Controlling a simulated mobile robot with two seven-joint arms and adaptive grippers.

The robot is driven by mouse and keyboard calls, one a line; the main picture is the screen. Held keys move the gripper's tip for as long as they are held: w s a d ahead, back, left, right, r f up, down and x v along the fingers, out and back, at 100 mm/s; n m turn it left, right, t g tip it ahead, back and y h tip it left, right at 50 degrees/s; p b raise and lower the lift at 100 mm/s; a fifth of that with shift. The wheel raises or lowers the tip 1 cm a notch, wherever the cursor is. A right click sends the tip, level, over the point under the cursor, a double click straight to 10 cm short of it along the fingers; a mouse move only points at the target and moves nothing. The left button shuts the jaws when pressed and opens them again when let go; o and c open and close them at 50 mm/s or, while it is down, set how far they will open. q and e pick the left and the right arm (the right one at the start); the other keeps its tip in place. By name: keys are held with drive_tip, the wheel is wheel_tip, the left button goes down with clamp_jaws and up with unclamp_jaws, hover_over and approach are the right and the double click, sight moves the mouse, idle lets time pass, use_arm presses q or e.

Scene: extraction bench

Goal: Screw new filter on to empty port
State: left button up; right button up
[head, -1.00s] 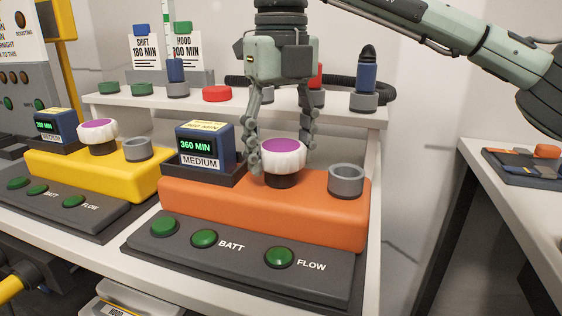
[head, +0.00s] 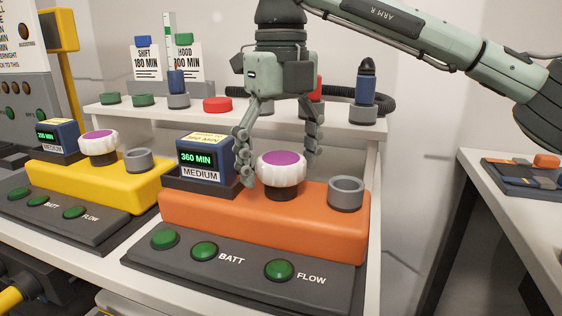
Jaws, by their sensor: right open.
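A white ribbed filter (head: 281,176) with a purple top sits upright on a dark collar on the orange unit (head: 260,220). To its right on the same unit is an open grey port (head: 346,192) with nothing in it. My right gripper (head: 279,172) points down over the filter. Its fingers are spread to either side of the filter, with a visible gap on the right; the left finger shows close to the filter's edge. My left gripper is not in view. A similar filter (head: 98,146) and open grey port (head: 138,159) are on the yellow unit (head: 95,182).
A display box (head: 204,160) reading 360 MIN stands just left of my fingers. Behind, a white shelf (head: 225,121) holds a red disc (head: 217,104), green caps and a dark blue cylinder (head: 366,88). A side table (head: 520,205) stands right, past a gap.

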drive_tip(key=n, duration=0.2)
drive_tip(key=n+p, duration=0.1)
drive_tip(key=shift+r+n, duration=0.2)
drive_tip(key=shift+n, duration=0.2)
drive_tip(key=n+p, duration=0.1)
drive_tip(key=n, duration=0.2)
drive_tip(key=shift+n, duration=0.4)
drive_tip(key=n+p, duration=0.1)
drive_tip(key=n, duration=0.5)
drive_tip(key=shift+n, duration=0.4)
drive_tip(key=n, duration=0.5)
drive_tip(key=shift+f, duration=0.2)
drive_tip(key=n, duration=0.6)
drive_tip(key=shift+c, duration=0.3)
